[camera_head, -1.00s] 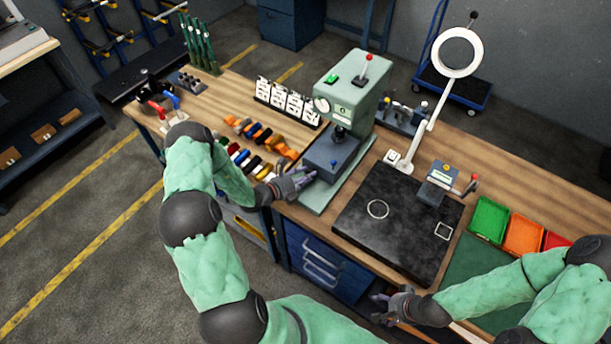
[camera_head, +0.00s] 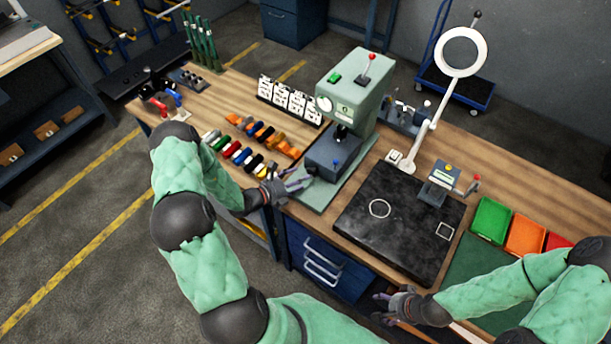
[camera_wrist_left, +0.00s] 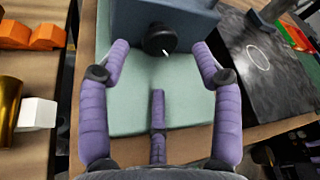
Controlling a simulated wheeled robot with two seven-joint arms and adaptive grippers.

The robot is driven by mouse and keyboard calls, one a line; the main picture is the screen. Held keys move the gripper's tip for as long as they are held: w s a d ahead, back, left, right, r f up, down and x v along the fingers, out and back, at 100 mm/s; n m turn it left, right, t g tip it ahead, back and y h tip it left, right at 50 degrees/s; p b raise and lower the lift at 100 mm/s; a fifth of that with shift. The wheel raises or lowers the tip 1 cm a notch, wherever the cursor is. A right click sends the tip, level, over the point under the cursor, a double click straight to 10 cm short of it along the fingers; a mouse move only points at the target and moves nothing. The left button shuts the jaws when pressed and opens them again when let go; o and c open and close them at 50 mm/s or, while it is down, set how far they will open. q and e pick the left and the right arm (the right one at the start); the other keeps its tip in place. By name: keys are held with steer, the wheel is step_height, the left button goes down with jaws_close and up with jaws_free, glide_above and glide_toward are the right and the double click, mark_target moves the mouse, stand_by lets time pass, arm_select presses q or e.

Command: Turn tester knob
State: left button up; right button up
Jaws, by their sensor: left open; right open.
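The tester is a green press-like machine (camera_head: 350,90) with a grey-blue box (camera_head: 332,155) low on its front, standing on a pale green base plate. In the left wrist view, a round black knob (camera_wrist_left: 160,39) with a short white mark sticks out from the face of that box (camera_wrist_left: 190,14). My left gripper (camera_head: 297,182) is beside the box. In the left wrist view (camera_wrist_left: 160,62), its purple fingers are spread open and empty, with the knob ahead between the tips, apparently untouched. My right gripper (camera_head: 385,302) is open at the table's front edge, away from the tester.
Coloured parts (camera_head: 245,150) lie in rows left of the tester. A black mat (camera_head: 400,235), a small tester-like device (camera_head: 440,185) and a ring lamp (camera_head: 460,52) stand to the right. Green (camera_head: 490,219) and orange (camera_head: 525,236) bins sit further right.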

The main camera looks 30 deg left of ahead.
arm_select(q)
steer(key=v, duration=0.7)
steer(key=shift+s, duration=0.3)
steer(key=shift+r, duration=0.1)
stand_by(0.9)
steer(key=s+d+f+m+g+h, duration=0.3)
steer(key=s+d+m+g, duration=0.15)
steer(key=d, duration=0.35)
steer(key=s+d+f+m+g+h, duration=0.2)
steer(key=s+d+m+g, duration=0.15)
steer(key=d+m, duration=0.4)
steer(key=s+d+f+m+g+y, duration=0.6)
steer(key=s+m+g, duration=0.4)
steer(key=m, duration=0.5)
steer(key=w+d+f+m+t, duration=0.1)
steer(key=w+d+m+t, duration=0.25)
steer(key=m, duration=0.75)
step_height(320, 180, down, 18)
steer(key=d+m+b, duration=0.1)
steer(key=d+b, duration=0.1)
steer(key=b, duration=1.7)
steer(key=shift+w+t, duration=0.45)
